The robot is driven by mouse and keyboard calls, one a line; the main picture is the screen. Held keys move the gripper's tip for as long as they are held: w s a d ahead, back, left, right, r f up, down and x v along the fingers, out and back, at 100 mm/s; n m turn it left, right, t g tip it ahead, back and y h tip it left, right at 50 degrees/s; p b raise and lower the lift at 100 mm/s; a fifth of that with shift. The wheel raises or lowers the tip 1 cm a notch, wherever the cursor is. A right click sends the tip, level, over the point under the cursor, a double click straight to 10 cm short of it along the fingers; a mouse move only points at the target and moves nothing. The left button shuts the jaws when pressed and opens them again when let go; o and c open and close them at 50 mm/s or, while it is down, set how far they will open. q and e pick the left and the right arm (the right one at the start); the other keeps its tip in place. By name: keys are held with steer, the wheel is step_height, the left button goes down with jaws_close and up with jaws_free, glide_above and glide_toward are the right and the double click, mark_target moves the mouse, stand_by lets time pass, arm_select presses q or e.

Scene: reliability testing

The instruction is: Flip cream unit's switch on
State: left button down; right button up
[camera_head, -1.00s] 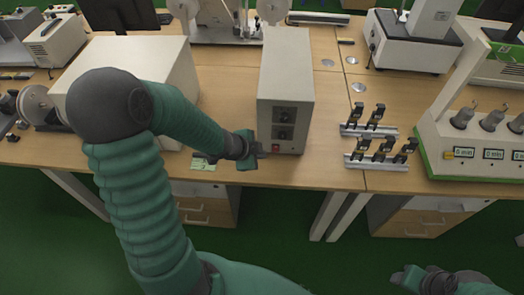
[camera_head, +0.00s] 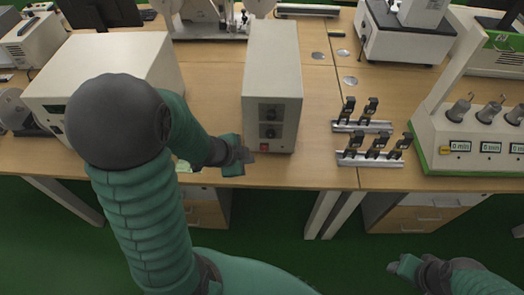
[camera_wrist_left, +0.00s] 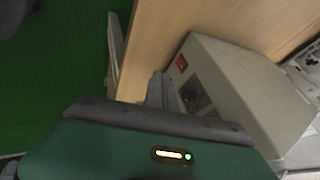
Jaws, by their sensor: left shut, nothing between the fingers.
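The narrow cream unit (camera_head: 272,70) stands upright near the front edge of the bench, with two dark knobs on its front. Its small red switch (camera_head: 264,147) is low on the front, near the left corner. It also shows in the left wrist view (camera_wrist_left: 181,63); whether it is on or off is too small to tell. My left gripper (camera_head: 249,157) is shut and empty, just in front of the unit's lower left corner, close to the switch. Its fingers (camera_wrist_left: 162,90) point toward that corner, apart from the switch. My right gripper (camera_head: 398,266) is low at the right, its jaws unclear.
A wider cream box (camera_head: 105,65) stands left, partly behind my left arm. Right of the unit are racks with black clips (camera_head: 375,150) and a white-green tester (camera_head: 475,140) with several displays. Bare bench lies between the two cream boxes. The floor is green.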

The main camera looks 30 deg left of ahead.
mark_target(267, 150)
arm_select(q)
steer(key=b+x, duration=0.6)
steer(key=x, duration=0.4)
steer(key=shift+s+a+f, duration=0.1)
steer(key=shift+f, duration=0.1)
steer(key=w, duration=0.1)
steer(key=w+a, duration=0.1)
steer(key=w, duration=0.1)
steer(key=shift+w+a+f+p, duration=0.15)
steer(key=shift+a+p, duration=0.1)
steer(key=shift+p, duration=0.15)
steer(key=shift+w+a, duration=0.25)
steer(key=shift+w, duration=0.05)
steer(key=shift+w+p, duration=0.1)
steer(key=shift+p, duration=0.3)
steer(key=shift+f, duration=0.1)
steer(key=shift+a+r+p, duration=0.1)
steer(key=shift+r+p, duration=0.75)
steer(key=shift+r, duration=0.05)
